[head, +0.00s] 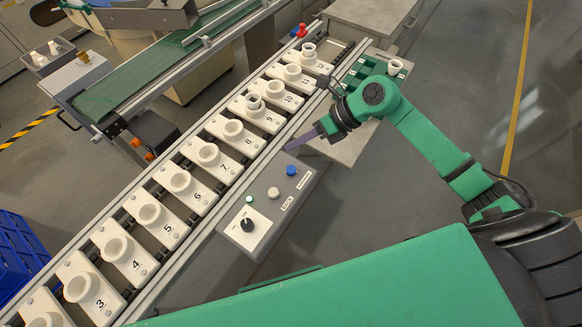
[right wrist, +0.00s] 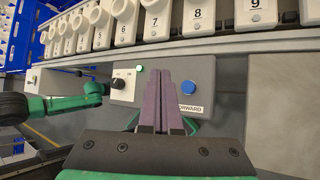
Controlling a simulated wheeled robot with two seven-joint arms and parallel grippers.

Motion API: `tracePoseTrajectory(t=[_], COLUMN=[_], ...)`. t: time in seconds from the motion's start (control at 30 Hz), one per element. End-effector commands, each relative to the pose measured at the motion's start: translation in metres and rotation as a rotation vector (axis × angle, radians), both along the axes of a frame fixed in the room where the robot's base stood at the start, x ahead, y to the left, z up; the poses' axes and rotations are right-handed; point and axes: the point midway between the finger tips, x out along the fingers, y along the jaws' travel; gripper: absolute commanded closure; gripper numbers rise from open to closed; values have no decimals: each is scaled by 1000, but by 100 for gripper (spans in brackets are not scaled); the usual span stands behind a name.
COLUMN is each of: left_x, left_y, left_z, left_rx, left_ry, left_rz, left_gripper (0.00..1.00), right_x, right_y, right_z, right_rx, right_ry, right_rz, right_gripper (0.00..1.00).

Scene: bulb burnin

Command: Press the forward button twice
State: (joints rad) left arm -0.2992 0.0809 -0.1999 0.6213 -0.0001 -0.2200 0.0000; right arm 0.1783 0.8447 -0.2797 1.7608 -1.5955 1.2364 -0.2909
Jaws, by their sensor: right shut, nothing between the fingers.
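The grey control panel (head: 262,207) stands beside the conveyor rail. Its blue button (head: 291,170) is at the far end, and the right wrist view shows this blue button (right wrist: 187,87) above a label reading FORWARD. A white button (head: 273,192) sits beside it in the head view and is hidden behind my fingers in the wrist view. My right gripper (head: 299,142) is shut and empty, beyond the blue button. In the wrist view its purple fingertips (right wrist: 160,73) appear just left of the blue button. Contact with the button is not visible. My left gripper does not show.
The panel also has a black knob (head: 247,225) and a green light (head: 249,199). A conveyor carries numbered white holders (head: 207,154), several with sockets. A green tray (head: 356,72) lies behind my right wrist. Open floor (head: 450,80) lies to the right.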

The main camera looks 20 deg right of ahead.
Motion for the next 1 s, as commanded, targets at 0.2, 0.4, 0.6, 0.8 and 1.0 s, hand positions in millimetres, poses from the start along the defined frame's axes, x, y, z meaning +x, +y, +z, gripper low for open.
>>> tracePoseTrajectory(t=[0.2,0.4,0.6,0.8,1.0], left_x=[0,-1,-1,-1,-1], left_y=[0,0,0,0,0], left_z=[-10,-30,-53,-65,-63], left_rx=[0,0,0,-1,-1], left_ry=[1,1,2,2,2], left_rz=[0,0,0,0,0], left_gripper=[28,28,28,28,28], right_x=[0,0,0,0,0], right_y=[1,1,1,0,1], right_z=[-15,-44,-76,-89,-87], right_rx=[4,5,3,2,3], right_ry=[1,1,-1,-2,-1], right_rz=[-1,-2,-1,-1,-1], right_gripper=[100,100,100,100,100])
